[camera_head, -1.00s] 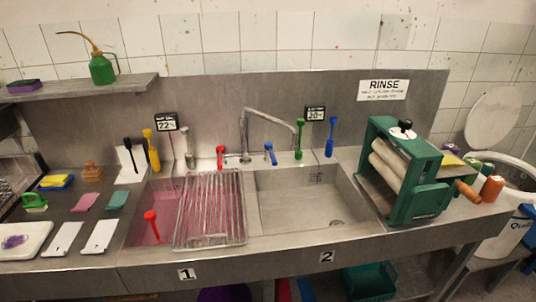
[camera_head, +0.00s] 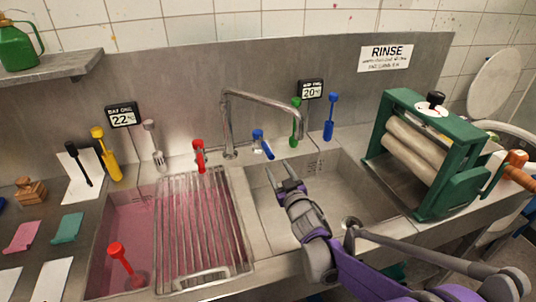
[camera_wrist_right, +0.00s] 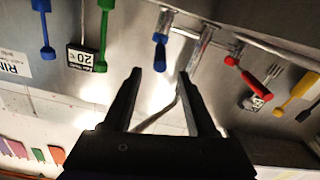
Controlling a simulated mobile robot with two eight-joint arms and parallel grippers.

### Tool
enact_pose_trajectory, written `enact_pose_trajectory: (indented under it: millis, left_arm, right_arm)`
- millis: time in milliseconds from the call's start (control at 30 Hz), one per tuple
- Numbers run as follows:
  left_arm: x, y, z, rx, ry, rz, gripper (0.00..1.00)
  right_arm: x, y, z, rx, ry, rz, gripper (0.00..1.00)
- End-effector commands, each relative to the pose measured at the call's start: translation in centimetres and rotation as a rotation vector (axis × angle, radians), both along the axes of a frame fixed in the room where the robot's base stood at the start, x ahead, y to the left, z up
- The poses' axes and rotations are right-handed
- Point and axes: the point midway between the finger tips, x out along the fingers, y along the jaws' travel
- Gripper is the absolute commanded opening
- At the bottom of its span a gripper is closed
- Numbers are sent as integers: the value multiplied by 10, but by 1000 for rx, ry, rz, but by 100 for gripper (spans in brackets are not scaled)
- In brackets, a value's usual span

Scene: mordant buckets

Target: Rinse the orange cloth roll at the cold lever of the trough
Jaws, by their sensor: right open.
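The trough's cold lever is the blue tap lever (camera_head: 262,144) at the right of the arched spout (camera_head: 228,125). My right gripper (camera_head: 291,187) is open and empty over the right basin (camera_head: 360,195), in front of and below this lever. The right wrist view shows the blue lever (camera_wrist_right: 160,52) just beyond the open fingers (camera_wrist_right: 160,82), apart from them. An orange shape (camera_head: 516,157) at the far right, behind the wringer's crank handle, looks like the orange cloth roll; it is partly hidden. My left gripper is out of view.
A red lever (camera_head: 199,156) stands left of the spout. A metal rack (camera_head: 195,280) lies across the pink-filled left basin. The green wringer (camera_head: 450,195) stands right of the basin. Green (camera_head: 295,122) and blue (camera_head: 329,118) tools hang behind.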

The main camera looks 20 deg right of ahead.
Motion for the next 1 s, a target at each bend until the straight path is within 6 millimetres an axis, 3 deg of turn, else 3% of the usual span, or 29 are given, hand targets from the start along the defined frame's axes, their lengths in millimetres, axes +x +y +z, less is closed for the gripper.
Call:
enact_pose_trajectory:
  millis: [500,700,967,1000]
  left_arm:
    - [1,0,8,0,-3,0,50]
    - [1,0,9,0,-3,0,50]
    - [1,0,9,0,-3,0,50]
    - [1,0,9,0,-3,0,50]
  right_arm:
    - [87,5,1,1,1,0,57]
    - [100,5,1,1,1,-1,57]
    - [101,5,1,0,2,-1,57]
    - [101,5,1,0,2,-1,52]
